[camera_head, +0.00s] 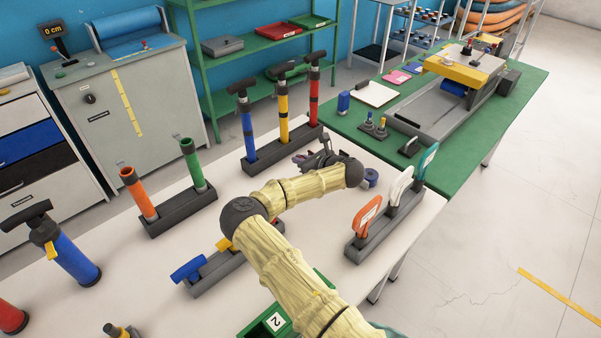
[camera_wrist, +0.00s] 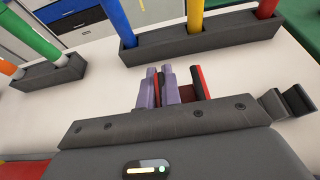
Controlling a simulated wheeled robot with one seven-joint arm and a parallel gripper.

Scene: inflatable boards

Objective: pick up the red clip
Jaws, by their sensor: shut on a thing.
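My gripper (camera_wrist: 161,86) shows in the wrist view as a pair of lavender-grey fingers, close together. It is shut on the red clip (camera_wrist: 188,93), whose dark red body and brighter red edge stick out to the right of the fingers. Much of the clip is hidden by the fingers. In the head view my gripper (camera_head: 322,158) is above the pale table, just in front of the rack of coloured pumps; the clip is too small there to make out clearly.
A grey rack (camera_head: 223,271) with blue and yellow clips lies beside my arm. The pump rack (camera_head: 262,163) stands behind my gripper. A rack (camera_head: 372,236) with orange, white and teal paddles is at the right. A rack (camera_head: 172,217) holds orange and green tubes at the left.

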